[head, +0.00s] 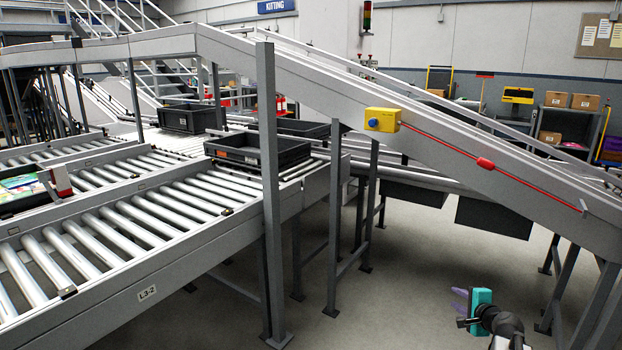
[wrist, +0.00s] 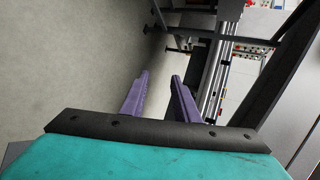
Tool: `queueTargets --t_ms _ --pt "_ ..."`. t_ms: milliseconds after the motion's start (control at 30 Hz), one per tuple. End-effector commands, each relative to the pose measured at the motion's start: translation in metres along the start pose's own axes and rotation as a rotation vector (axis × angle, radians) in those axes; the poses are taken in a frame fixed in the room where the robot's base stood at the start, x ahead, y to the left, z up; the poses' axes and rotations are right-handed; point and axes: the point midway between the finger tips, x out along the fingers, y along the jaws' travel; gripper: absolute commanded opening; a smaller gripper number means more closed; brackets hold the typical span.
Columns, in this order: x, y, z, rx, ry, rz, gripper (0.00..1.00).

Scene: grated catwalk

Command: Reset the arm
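My gripper (head: 459,300) shows at the lower right of the head view, with a teal body and purple fingers pointing left. It is over the grey floor, below and in front of the sloping conveyor. In the wrist view my gripper (wrist: 158,85) has its two purple fingers apart with a gap between them. Nothing is between the fingers. The part of my arm behind the wrist is mostly cut off by the bottom edge of the head view.
A sloping conveyor (head: 500,165) with a yellow box (head: 382,119) and red cord crosses above right. Its grey post (head: 268,200) stands mid-view. Roller conveyors (head: 110,225) with a black tote (head: 250,153) fill the left. The floor (head: 410,280) left of my gripper is clear.

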Motion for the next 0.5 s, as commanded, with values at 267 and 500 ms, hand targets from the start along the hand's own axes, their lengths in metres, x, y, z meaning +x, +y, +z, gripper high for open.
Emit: queueTargets --t_ms 267,500 --pt "0.036 0.096 0.101 -0.098 -0.139 0.164 0.28" --pt "0.044 0.184 0.182 -0.211 -0.263 0.311 0.28"
